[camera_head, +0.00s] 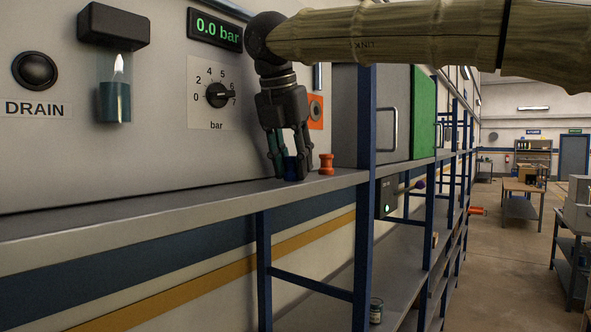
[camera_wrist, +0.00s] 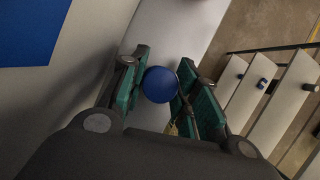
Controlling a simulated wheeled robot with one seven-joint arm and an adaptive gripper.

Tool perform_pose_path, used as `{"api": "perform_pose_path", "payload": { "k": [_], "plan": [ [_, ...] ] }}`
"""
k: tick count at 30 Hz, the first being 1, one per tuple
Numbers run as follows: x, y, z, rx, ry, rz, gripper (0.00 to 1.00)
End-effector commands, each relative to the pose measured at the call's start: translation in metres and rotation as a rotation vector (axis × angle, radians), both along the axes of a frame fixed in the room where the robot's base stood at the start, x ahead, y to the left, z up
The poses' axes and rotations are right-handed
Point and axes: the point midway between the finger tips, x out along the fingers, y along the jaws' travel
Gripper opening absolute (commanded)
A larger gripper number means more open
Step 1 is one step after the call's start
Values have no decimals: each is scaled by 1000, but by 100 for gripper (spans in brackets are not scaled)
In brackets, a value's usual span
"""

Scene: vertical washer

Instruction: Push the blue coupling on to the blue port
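The blue coupling (camera_head: 291,168) stands upright on the grey shelf ledge. My gripper (camera_head: 289,172) points down with its fingers on either side of it. In the wrist view the round blue top of the coupling (camera_wrist: 160,85) fills the space between the green finger pads, which appear to touch it on both sides. A blue panel (camera_wrist: 25,30) shows on the wall at the upper left of the wrist view. No opening of the blue port can be made out there. In the head view the blue port does not show; my gripper and arm may hide it.
An orange coupling (camera_head: 326,164) stands on the ledge just right of my gripper. An orange panel with a round port (camera_head: 316,110) is on the wall behind. A dial (camera_head: 217,95) and a 0.0 bar display (camera_head: 216,29) are at left. The ledge left of my gripper is clear.

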Motion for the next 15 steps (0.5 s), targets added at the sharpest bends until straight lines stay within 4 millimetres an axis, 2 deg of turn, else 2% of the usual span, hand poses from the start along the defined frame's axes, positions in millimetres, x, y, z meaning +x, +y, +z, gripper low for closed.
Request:
{"api": "perform_pose_path", "payload": {
  "k": [9, 15],
  "plan": [
    [0, 0, 2, 0, -1, 0, 10],
    [0, 1, 13, 0, -2, -1, 10]
  ]
}}
